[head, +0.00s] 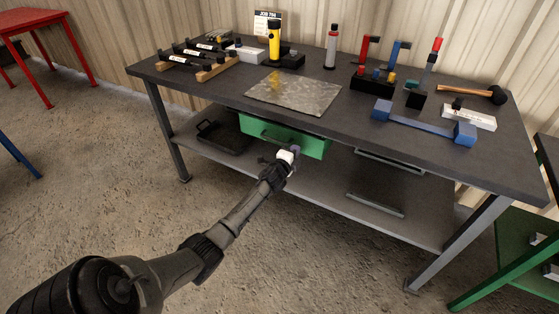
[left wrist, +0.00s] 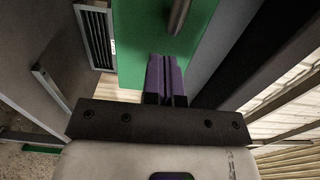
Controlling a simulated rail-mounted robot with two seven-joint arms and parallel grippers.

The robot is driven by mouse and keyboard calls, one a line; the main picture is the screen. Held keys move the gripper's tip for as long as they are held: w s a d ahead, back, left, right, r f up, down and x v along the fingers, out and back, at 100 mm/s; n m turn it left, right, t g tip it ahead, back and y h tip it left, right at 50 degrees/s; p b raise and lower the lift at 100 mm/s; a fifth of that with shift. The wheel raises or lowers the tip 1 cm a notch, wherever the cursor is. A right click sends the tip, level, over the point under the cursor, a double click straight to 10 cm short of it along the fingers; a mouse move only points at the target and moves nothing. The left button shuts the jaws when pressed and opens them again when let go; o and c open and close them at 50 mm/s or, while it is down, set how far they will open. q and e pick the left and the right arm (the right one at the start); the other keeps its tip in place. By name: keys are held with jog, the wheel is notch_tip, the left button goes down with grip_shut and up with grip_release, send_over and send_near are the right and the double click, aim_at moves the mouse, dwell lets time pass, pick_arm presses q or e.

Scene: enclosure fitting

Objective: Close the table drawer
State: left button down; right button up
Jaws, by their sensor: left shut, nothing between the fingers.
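The table drawer has a green front (head: 310,147) and hangs under the dark tabletop, near the middle of the table's front side. I cannot tell how far it is pulled out. My left gripper (head: 294,151) is shut and empty in front of the lower right part of the drawer front. In the left wrist view its purple fingers (left wrist: 166,78) are together against the green drawer front (left wrist: 136,45), and the grey handle (left wrist: 179,14) is just beyond them. I cannot tell whether the fingertips touch the front. My right gripper is not in view.
The workbench top (head: 215,95) holds a metal sheet (head: 295,92), a yellow flashlight (head: 274,42), a blue bracket (head: 425,122) and a hammer (head: 475,92). A black tray (head: 222,135) lies on the lower shelf (head: 330,190). Floor in front of the bench is clear apart from my arm.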

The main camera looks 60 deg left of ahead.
pick_arm(q)
jog(key=p+v, duration=0.3)
jog(key=v, duration=0.8)
